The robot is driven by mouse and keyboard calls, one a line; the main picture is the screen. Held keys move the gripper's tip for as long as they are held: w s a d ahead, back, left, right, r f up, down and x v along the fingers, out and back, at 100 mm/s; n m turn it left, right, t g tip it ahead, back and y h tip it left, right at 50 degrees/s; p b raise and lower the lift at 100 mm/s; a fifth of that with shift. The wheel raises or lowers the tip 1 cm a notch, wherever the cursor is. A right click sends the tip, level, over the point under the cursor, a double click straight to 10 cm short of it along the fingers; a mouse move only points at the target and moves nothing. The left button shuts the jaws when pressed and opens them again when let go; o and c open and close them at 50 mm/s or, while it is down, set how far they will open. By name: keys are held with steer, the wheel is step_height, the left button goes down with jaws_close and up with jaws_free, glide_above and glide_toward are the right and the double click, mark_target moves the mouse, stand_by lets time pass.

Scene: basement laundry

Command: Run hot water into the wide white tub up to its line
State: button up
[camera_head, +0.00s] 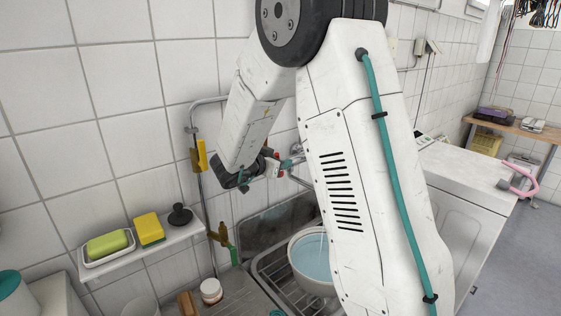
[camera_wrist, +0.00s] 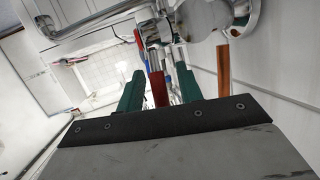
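The wide white tub (camera_head: 296,262) stands in the sink on a wire rack, partly hidden by my arm. Pale blue water (camera_head: 313,258) covers its visible inside. A thin pale streak above the water may be a stream. I cannot make out the fill line. My gripper (camera_head: 268,172) is at the wall tap, beside a red part (camera_head: 277,158). In the wrist view, my gripper's two green fingers (camera_wrist: 160,88) stand apart, with a red handle (camera_wrist: 158,90) between them and gaps on both sides. The metal tap body (camera_wrist: 205,18) shows beyond.
A wall shelf (camera_head: 150,246) at left holds a green soap (camera_head: 107,243), a yellow sponge (camera_head: 149,228) and a black stopper (camera_head: 180,214). A small white jar (camera_head: 211,290) stands left of the sink. A white machine (camera_head: 465,175) stands at right.

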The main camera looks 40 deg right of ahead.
steer(key=v, duration=0.7)
stand_by(5.7)
